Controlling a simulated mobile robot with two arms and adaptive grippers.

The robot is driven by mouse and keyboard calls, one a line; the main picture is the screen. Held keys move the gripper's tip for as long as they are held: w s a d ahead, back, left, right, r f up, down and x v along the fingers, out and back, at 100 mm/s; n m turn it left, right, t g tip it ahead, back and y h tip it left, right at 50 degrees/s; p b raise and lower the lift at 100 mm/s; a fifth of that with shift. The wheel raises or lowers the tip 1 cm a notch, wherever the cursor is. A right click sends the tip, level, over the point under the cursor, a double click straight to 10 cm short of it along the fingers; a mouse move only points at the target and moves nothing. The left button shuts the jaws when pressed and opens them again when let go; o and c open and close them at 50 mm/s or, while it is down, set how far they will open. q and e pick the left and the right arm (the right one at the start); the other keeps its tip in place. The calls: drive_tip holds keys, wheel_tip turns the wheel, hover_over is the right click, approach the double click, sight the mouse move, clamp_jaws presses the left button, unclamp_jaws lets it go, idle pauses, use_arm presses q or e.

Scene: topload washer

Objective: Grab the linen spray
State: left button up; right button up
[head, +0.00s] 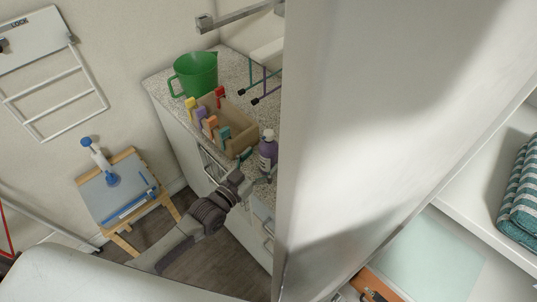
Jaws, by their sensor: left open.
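A purple bottle with a white cap (268,152), which looks like the linen spray, stands upright near the front edge of the speckled countertop (236,72). A tall pale panel is close on its right. My left gripper (257,169) is open at the counter edge, with its fingers close to the lower part of the bottle. I cannot tell whether they touch it. The bottle's base is partly hidden by the gripper. My right gripper is not in view.
The large pale panel (390,110) blocks the right side. A small wooden stand (125,190) is on the floor at left.

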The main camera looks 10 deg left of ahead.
sight(262, 160)
use_arm(q)
drive_tip(key=x, duration=0.3)
drive_tip(key=shift+w+f, duration=0.15)
drive_tip(key=shift+f, duration=0.05)
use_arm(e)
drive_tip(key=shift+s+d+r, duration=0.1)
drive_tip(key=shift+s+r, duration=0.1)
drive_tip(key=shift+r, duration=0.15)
use_arm(q)
drive_tip(key=shift+c, duration=0.4)
drive_tip(key=shift+c, duration=1.3)
drive_tip(key=shift+r, duration=0.1)
drive_tip(key=c, duration=1.1)
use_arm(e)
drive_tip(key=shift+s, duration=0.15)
use_arm(q)
drive_tip(key=shift+r, duration=0.1)
